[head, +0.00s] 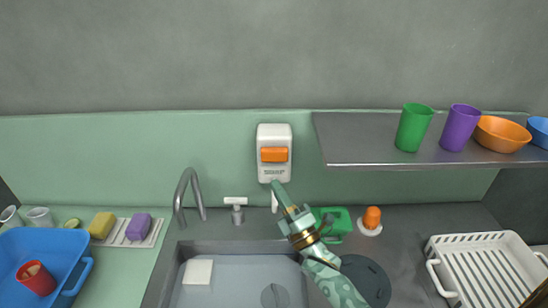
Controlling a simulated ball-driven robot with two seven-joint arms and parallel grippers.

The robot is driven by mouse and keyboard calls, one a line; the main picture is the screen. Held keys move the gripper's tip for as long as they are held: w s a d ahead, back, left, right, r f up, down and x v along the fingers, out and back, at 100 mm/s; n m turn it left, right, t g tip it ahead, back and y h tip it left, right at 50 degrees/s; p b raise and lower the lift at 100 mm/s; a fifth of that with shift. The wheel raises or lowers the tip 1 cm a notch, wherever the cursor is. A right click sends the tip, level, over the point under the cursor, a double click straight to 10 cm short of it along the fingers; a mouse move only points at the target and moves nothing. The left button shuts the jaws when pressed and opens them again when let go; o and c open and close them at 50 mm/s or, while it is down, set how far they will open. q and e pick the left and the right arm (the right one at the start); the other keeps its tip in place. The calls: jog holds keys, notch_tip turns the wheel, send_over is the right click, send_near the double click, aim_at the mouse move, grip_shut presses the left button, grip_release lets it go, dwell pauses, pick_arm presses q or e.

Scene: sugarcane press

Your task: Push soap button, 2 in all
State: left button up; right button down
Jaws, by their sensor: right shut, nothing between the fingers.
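The white soap dispenser (274,136) is fixed to the green wall panel above the sink, with "SOAP" written on its lower front. Its orange button (274,155) is a wide bar in the middle of the front and is fully visible. My right gripper (278,187) reaches up from the lower right. It is shut and empty, with its tip at the dispenser's lower edge in the picture, below the button. I cannot tell whether the tip touches the dispenser. My left gripper is not in view.
A faucet (187,199) and the sink (240,276) lie below. A shelf (350,147) with cups and bowls juts out to the right. A dish rack (478,239) stands below it.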

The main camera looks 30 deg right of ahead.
jog(key=b, duration=0.3)
send_near(273, 156)
jog(key=w+a+r, duration=0.2)
jog(key=r, duration=0.1)
jog(key=shift+w+a+r, duration=0.25)
jog(key=shift+a, duration=0.15)
jog(key=shift+w+d+r+b, duration=0.15)
jog(key=shift+w+d+b, duration=0.2)
jog(key=shift+w, duration=0.45)
jog(key=shift+w+d, duration=0.1)
jog(key=shift+w, duration=0.05)
dwell(0.6)
jog(key=shift+w+d, duration=0.15)
jog(key=shift+w, duration=0.05)
jog(key=shift+w+d+b, duration=0.3)
jog(key=shift+w+b, duration=0.4)
jog(key=shift+b, duration=0.05)
dwell(0.9)
jog(key=shift+s+r, duration=0.1)
jog(key=shift+s, duration=0.05)
jog(key=shift+s+a+p, duration=0.5)
jog(key=shift+s+p, duration=0.15)
jog(key=shift+s, duration=0.3)
jog(key=shift+s, duration=0.1)
